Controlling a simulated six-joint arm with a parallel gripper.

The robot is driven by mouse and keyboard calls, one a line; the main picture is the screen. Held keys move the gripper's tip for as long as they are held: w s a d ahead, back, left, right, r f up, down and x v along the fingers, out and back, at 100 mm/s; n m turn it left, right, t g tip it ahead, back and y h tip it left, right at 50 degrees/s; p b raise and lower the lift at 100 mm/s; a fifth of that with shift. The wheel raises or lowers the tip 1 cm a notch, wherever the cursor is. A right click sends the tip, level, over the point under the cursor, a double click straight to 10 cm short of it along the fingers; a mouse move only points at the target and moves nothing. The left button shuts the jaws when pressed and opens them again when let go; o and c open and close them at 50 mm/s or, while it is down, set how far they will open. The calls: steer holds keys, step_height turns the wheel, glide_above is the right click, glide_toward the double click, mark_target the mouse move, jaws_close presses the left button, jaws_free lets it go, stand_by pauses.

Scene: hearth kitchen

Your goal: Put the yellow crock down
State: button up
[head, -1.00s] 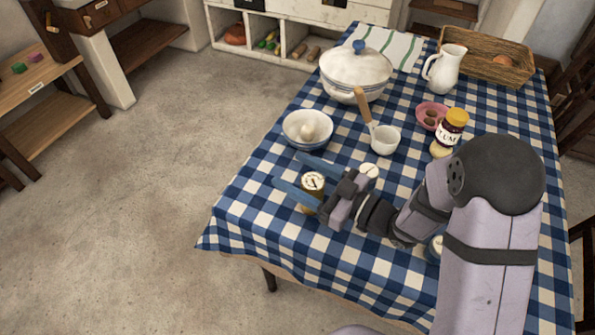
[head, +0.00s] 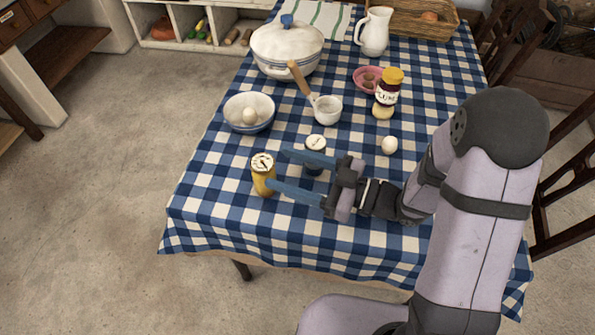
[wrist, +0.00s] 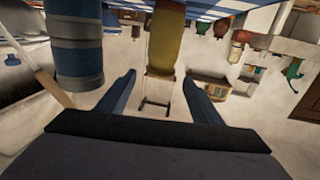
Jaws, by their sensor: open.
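The yellow crock (head: 263,182), with a pale lid bearing a dark mark, stands upright on the checked cloth near the table's left front edge. It also shows in the wrist view (wrist: 165,45), ahead of and between the fingertips. My gripper (head: 278,168) is open and empty, its two blue fingers pointing at the crock from the right. In the wrist view, my gripper (wrist: 160,77) has a clear gap between its fingers. The crock is at or just beyond the tips; I cannot tell if one touches it.
A blue crock with a white lid (head: 315,143) stands close behind my far finger, partly hidden; its banded side shows in the wrist view (wrist: 77,48). A bowl with an egg (head: 250,113), a white ladle (head: 327,108), a jar (head: 386,95) and a loose egg (head: 389,145) lie farther back. Front cloth is clear.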

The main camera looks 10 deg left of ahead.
steer(key=shift+s+d, duration=0.2)
steer(key=shift+d, duration=0.75)
steer(key=w+d+r+n+t+h+p, duration=0.1)
steer(key=w+r+n+t+h+p, duration=0.15)
steer(key=w+r+p, duration=0.5)
steer(key=w+d+f+m+t+h+p, duration=0.1)
steer(key=w+d+m+t+h+p, duration=0.15)
steer(key=d+m+h, duration=0.45)
steer(key=w+d+f+m+t+h+p, duration=0.1)
steer(key=w+d+f+m+t+h, duration=0.25)
steer(key=d, duration=0.55)
steer(key=s+d+r+m+g+h+p, duration=0.25)
steer(key=s+d+m+g+h, duration=0.35)
steer(key=s+d, duration=0.35)
steer(key=s+a+m+g+p, duration=0.1)
steer(key=s+g, duration=0.1)
steer(key=s, duration=0.4)
steer(key=s+a+m+g+y+p, duration=0.1)
steer(key=s+a+g, duration=0.1)
steer(key=s, duration=0.4)
steer(key=shift+s+r+g, duration=0.15)
steer(key=shift+r+g, duration=0.3)
steer(key=shift+g, duration=0.2)
